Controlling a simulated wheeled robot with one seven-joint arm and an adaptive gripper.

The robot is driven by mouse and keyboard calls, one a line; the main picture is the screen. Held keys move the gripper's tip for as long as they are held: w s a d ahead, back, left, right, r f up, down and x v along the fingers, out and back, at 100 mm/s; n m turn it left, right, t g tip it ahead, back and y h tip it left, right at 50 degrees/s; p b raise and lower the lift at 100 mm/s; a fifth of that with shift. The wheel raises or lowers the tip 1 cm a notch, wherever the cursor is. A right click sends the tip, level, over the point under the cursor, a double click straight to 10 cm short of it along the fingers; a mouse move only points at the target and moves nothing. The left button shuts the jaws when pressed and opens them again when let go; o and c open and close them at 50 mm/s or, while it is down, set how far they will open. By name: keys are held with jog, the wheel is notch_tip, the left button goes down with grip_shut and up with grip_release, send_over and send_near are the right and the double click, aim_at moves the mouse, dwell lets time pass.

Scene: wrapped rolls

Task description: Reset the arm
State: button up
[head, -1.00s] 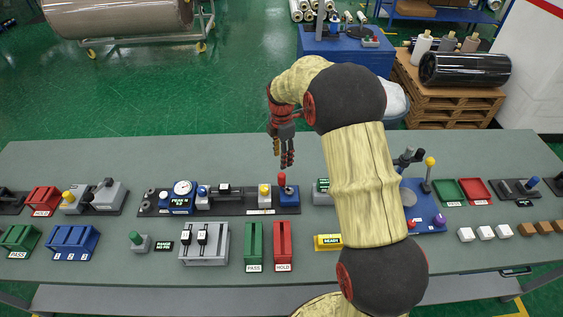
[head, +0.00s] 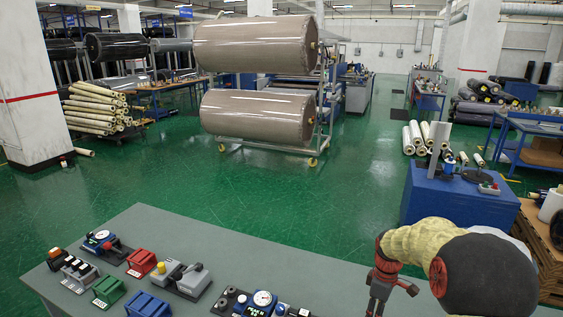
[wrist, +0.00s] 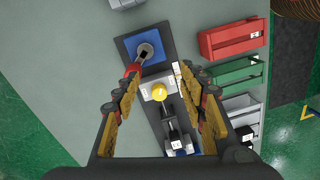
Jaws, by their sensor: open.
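My gripper (head: 376,308) hangs pointing down over the table at the lower right of the head view, cut off by the bottom edge. In the wrist view my gripper (wrist: 158,74) has its two fingers wide apart, with nothing between them. Below it is a dark control strip with a blue square base (wrist: 128,44) carrying a lever with a red part, and a yellow knob (wrist: 159,92). The fingers appear above these controls; the exact gap cannot be told.
A red holder (wrist: 232,38) and a green holder (wrist: 230,76) lie right of the strip. The grey-green table (head: 200,240) also bears a grey lever unit (head: 193,279). Large wrapped rolls (head: 255,115) on a wheeled rack and a blue cabinet (head: 455,195) stand beyond.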

jog(key=s+a+r+m+t+b, duration=0.2)
jog(key=s+a+r+m+b, duration=0.1)
jog(key=s, duration=0.6)
jog(key=s+a+r+m+t+b, duration=0.2)
jog(key=s+r, duration=0.4)
jog(key=s, duration=0.4)
jog(key=s+a+r+m+t+b, duration=0.2)
jog(key=s+a+r+m+b, duration=0.2)
jog(key=s, duration=0.5)
jog(key=shift+s+a+r+m, duration=0.35)
jog(key=shift+a+r+m, duration=0.35)
jog(key=shift+a+m, duration=0.1)
jog(key=shift+o, duration=0.4)
